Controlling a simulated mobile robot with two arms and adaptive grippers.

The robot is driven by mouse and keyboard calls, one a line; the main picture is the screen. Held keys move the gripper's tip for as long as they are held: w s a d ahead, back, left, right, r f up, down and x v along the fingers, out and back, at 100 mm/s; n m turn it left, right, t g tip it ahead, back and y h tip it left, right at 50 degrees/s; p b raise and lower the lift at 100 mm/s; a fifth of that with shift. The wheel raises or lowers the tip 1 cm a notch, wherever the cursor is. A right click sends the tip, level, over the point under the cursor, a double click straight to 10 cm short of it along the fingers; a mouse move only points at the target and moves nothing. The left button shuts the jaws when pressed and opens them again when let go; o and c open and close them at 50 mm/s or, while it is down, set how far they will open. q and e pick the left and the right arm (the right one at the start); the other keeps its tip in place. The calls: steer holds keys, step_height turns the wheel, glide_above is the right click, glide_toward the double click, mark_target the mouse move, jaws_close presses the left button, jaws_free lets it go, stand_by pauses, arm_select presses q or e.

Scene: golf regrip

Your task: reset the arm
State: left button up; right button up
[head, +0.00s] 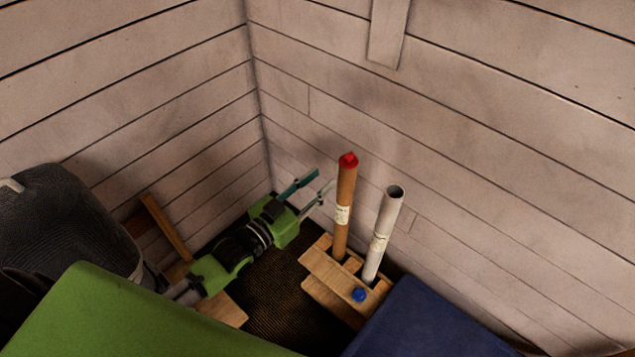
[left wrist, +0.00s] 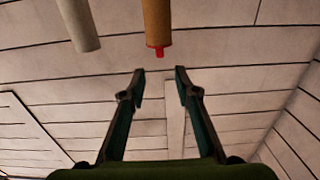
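My left gripper (head: 311,189) is green with teal fingers and reaches in from the left, low in the corner. Its fingers are spread apart with nothing between them, as the left wrist view (left wrist: 160,80) also shows. A brown tube with a red top (head: 345,205) stands upright in a wooden rack (head: 323,282), just right of the fingertips and apart from them. The brown tube also shows in the left wrist view (left wrist: 157,22), beyond the fingertips. My right gripper is in neither view.
A white tube (head: 383,235) stands in the same rack, right of the brown one; a blue knob (head: 359,294) is on the rack's front. Plank walls (head: 480,130) close in behind. A dark rounded object (head: 65,220) is at left. Green (head: 150,320) and blue (head: 430,325) surfaces fill the foreground.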

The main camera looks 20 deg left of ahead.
arm_select(q)
steer(key=shift+f, duration=0.1)
stand_by(0.7)
steer(key=s+a+f+n+g+y, duration=0.15)
steer(key=s+f, duration=0.25)
steer(key=f, duration=0.7)
steer(key=s+a+f+g+y, duration=0.2)
steer(key=s+a+f+g, duration=0.15)
steer(key=f, duration=0.65)
steer(key=s+a+f+n+g+y, duration=0.15)
steer(key=s+f, duration=0.25)
steer(key=f, duration=0.7)
steer(key=s+f+g, duration=0.3)
steer(key=s+f, duration=0.3)
steer(key=s, duration=0.5)
steer(key=s+f+g+y, duration=0.1)
steer(key=s+f+g, duration=0.2)
steer(key=s, duration=0.9)
steer(key=s+d+f+m+g, duration=0.1)
steer(key=s+f+g, duration=0.2)
steer(key=s+f, duration=0.7)
steer(key=shift+s+y, duration=0.4)
steer(key=shift+s, duration=0.6)
